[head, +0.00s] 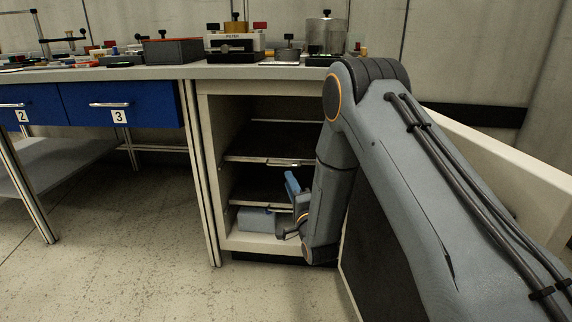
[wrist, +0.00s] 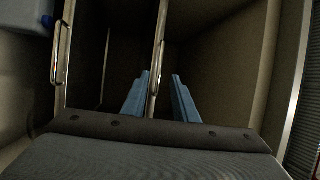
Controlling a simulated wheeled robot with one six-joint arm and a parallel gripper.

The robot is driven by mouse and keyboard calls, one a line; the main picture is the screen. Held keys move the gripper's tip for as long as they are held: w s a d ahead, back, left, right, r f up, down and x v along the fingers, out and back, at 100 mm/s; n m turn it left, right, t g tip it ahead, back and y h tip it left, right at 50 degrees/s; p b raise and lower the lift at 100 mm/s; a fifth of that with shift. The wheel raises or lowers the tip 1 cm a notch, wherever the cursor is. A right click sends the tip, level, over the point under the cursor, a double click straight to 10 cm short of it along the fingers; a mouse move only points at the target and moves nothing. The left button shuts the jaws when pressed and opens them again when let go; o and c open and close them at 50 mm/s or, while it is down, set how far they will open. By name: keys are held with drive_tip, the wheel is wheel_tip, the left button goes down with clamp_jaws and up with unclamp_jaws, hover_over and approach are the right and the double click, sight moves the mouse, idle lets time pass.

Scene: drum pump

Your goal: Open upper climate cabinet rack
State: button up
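The climate cabinet (head: 207,165) stands under the bench with its door open. Its upper rack (head: 250,159) is a dark shelf with a metal handle (head: 285,163) on its front edge, pushed in. The lower rack (head: 262,207) sits below, also in. In the wrist view, which is turned sideways, the upper rack handle (wrist: 157,60) runs between my open fingers, and the lower rack handle (wrist: 58,55) is left of them. My gripper (wrist: 159,82) is open, with one blue finger on each side of the upper handle. I cannot tell whether they touch it.
A blue-grey container (head: 257,219) lies on the cabinet floor; its corner shows in the wrist view (wrist: 25,14). The open white door (head: 500,165) is at the right, behind my arm. Blue drawers (head: 115,103) are left. The floor in front is clear.

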drive_tip(key=b+x, duration=0.2)
drive_tip(key=x, duration=0.6)
drive_tip(key=shift+b, duration=0.4)
drive_tip(key=shift+d, duration=0.1)
clamp_jaws()
idle(0.9)
